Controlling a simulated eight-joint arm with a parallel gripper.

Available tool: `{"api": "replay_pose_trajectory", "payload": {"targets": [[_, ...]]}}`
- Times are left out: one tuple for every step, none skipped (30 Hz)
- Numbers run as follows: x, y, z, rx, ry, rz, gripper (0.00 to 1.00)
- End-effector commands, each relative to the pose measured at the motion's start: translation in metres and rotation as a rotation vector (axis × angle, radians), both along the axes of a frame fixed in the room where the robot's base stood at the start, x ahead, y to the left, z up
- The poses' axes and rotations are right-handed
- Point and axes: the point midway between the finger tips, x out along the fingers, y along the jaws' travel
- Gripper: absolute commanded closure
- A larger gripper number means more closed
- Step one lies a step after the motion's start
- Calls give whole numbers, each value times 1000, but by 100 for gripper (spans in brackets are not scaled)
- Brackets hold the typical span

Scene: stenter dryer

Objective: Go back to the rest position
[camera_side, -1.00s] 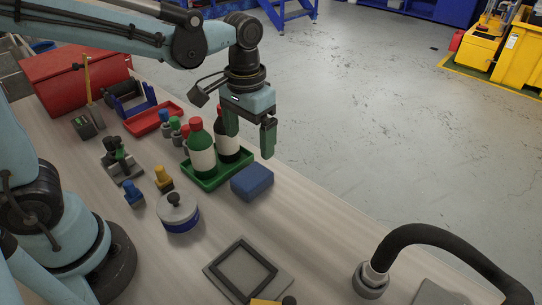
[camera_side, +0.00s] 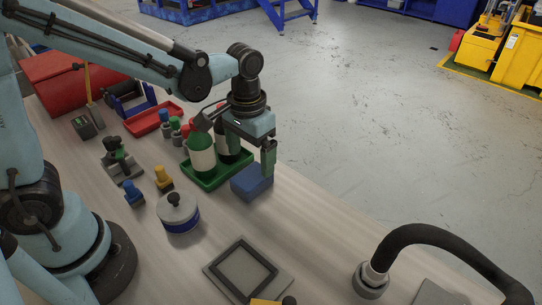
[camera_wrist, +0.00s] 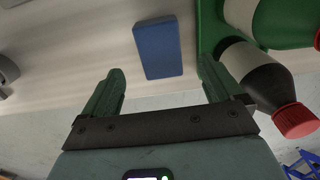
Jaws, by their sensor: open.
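My gripper (camera_side: 251,156) is open and empty, its fingers pointing down. In the side view it hangs over or near the blue block (camera_side: 250,183) and overlaps the bottles in the picture. In the wrist view its two green fingers (camera_wrist: 162,82) stand wide apart, with the blue block (camera_wrist: 165,47) seen beyond them and nothing between them. In the wrist view one bottle (camera_wrist: 252,72) with a red cap lies close to the right finger; contact cannot be told.
A round pot with a knobbed lid (camera_side: 178,212), a yellow piece (camera_side: 163,180) and a blue piece (camera_side: 133,195) stand on the bench. A framed plate (camera_side: 243,270) lies in front. A black hose (camera_side: 430,232) arches at right. Red bins stand behind. Open floor lies beyond the bench.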

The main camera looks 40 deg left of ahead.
Motion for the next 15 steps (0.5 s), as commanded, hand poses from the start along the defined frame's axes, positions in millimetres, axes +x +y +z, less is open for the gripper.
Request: {"api": "replay_pose_trajectory", "payload": {"targets": [[0, 0, -7, 0, 0, 0, 7], [0, 0, -11, 0, 0, 0, 7], [0, 0, -16, 0, 0, 0, 7], [0, 0, -20, 0, 0, 0, 7], [1, 0, -24, 0, 0, 0, 7], [0, 0, -29, 0, 0, 0, 7], [0, 0, -33, 0, 0, 0, 7], [0, 0, -37, 0, 0, 0, 7], [0, 0, -42, 0, 0, 0, 7], [0, 0, -45, 0, 0, 0, 7], [0, 0, -49, 0, 0, 0, 7], [0, 0, -53, 0, 0, 0, 7], [0, 0, -56, 0, 0, 0, 7], [0, 0, -58, 0, 0, 0, 7], [0, 0, -61, 0, 0, 0, 7]]}}
